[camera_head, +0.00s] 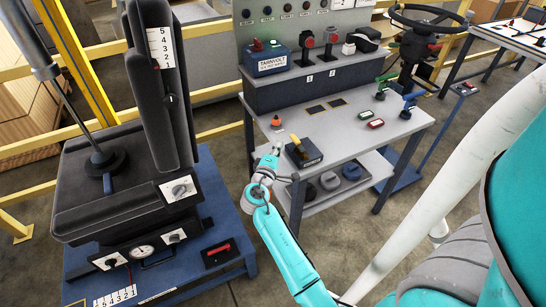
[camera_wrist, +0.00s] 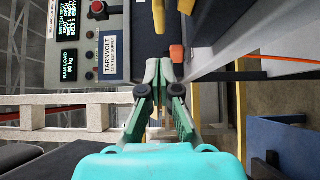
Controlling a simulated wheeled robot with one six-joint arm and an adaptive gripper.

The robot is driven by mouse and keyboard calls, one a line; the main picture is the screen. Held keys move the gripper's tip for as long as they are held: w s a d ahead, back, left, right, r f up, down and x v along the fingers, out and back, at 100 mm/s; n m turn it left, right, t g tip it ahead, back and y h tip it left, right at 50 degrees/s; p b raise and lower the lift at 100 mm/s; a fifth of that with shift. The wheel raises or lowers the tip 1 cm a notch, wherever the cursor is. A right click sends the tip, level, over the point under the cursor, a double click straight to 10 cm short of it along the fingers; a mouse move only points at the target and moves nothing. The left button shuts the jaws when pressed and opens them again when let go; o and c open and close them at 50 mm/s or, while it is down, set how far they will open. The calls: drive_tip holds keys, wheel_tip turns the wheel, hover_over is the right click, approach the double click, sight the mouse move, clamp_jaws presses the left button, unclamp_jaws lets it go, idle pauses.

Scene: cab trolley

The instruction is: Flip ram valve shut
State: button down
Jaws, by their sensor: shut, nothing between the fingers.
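No label for the ram valve is legible. A dark block (camera_head: 306,154) with a yellow lever (camera_head: 296,141) stands at the bench's front left; the lever leans up and back, and I cannot tell if it is the valve. A yellow piece, likely this lever, shows at the top of the wrist view (camera_wrist: 186,5). A small orange knob (camera_head: 277,121) stands behind the block; an orange piece also shows just past my fingertips in the wrist view (camera_wrist: 177,53). My gripper (camera_head: 270,157) is shut and empty, left of the block near the bench edge, apparently touching nothing.
The grey bench (camera_head: 350,138) carries a Tarnvolt box (camera_head: 266,58), red-topped switches and green and blue clamps (camera_head: 410,103). A black seat (camera_head: 120,190) on a blue stand is at left, under a ram rod. Yellow rails run behind.

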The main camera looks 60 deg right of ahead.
sight(290, 137)
drive_tip(key=shift+s+d, duration=0.5)
drive_tip(key=shift+d, duration=0.2)
drive_tip(key=shift+s+d, duration=0.5)
drive_tip(key=shift+d, duration=0.2)
drive_tip(key=shift+g, duration=0.3)
